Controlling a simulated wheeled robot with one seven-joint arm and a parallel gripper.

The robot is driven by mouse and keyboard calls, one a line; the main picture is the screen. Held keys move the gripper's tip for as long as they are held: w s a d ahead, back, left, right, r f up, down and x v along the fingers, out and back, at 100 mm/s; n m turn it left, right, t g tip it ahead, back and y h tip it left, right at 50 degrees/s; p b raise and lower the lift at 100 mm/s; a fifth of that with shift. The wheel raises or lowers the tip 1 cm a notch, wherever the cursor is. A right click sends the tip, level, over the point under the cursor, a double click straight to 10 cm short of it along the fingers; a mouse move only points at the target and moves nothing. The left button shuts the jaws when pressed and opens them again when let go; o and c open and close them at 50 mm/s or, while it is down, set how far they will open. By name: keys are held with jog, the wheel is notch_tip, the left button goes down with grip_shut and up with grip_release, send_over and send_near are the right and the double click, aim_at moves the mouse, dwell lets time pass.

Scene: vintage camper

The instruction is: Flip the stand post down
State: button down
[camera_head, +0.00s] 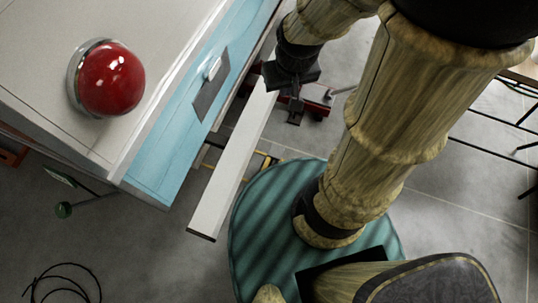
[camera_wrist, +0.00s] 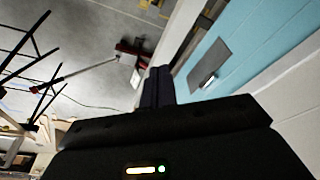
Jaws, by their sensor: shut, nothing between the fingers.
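No part in view is plainly marked as the stand post. A long white bar (camera_head: 235,165) sticks out beside the camper's blue side, and its near end hangs free. It may be the post, but I cannot tell. A pale strip, perhaps this bar, shows in the wrist view (camera_wrist: 181,32). My gripper (camera_head: 295,115) is shut and empty near the bar's far end, pointing down toward the floor. Its dark fingers (camera_wrist: 157,85) are together in the wrist view. Whether they touch the bar is hidden.
The camper's blue side (camera_head: 165,140) carries a dark plate (camera_head: 207,90) and, above, a red lamp (camera_head: 111,79). A red floor device (camera_head: 316,103) with a rod lies beyond my gripper. Dark metal frames (camera_head: 500,130) stand right.

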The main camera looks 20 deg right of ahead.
jog(key=shift+s, duration=0.1)
jog(key=n+g+b, duration=0.3)
jog(key=n+b, duration=1.1)
jog(key=b, duration=0.4)
send_over(271, 166)
notch_tip(271, 166, down, 26)
jog(key=w+f+n+g+b, duration=0.1)
jog(key=f+n+b, duration=0.6)
jog(key=f, duration=0.8)
jog(key=w+f+n+g+y+b, duration=0.1)
jog(key=w+f+n+b, duration=0.2)
jog(key=f+n+b, duration=0.5)
notch_tip(271, 166, down, 7)
jog(key=shift+w+d+r+g+b, duration=0.15)
jog(key=shift+w+d+g+b, duration=0.1)
jog(key=shift+g+b, duration=0.25)
jog(key=b+x, duration=0.2)
jog(key=x, duration=0.2)
jog(key=b+x, duration=0.1)
jog(key=x, duration=0.4)
jog(key=b+x, duration=0.2)
jog(key=x, duration=0.2)
jog(key=shift+w+d+f+b, duration=0.25)
jog(key=shift+d+b, duration=0.05)
jog(key=shift+b, duration=0.05)
jog(key=shift+d+f, duration=0.1)
jog(key=shift+f, duration=0.2)
